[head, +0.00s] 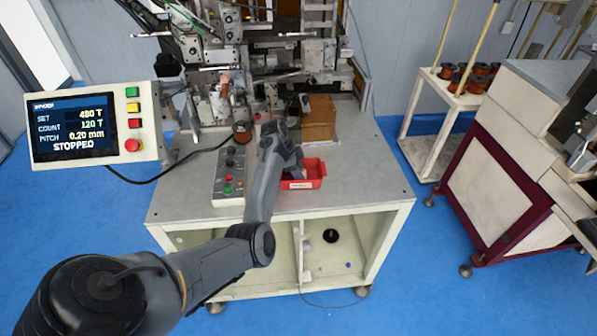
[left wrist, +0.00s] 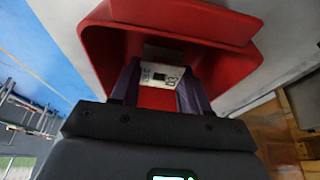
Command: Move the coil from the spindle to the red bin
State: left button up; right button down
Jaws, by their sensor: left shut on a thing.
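The red bin (head: 312,174) stands on the machine's tabletop, with a pale label on its front. My left gripper (head: 294,166) is at the bin's left side in the head view, its fingertips pointing down there. In the left wrist view the bin (left wrist: 100,50) surrounds the fingers of my left gripper (left wrist: 158,85). The gripper is shut on a white piece (left wrist: 160,73) with printed marks and a small dark square. I cannot tell whether this is the coil. A small copper-coloured part (head: 225,80) shows at the winder's spindle area. My right gripper is not in view.
A button panel (head: 231,172) lies left of the bin, and a brown box (head: 318,119) stands behind it. A dark spool (head: 242,133) stands near the winder. The display (head: 72,127) reads STOPPED. The tabletop (head: 365,178) right of the bin is clear.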

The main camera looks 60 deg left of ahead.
pick_arm(q)
jog(key=shift+f, duration=0.15)
jog(key=o, duration=1)
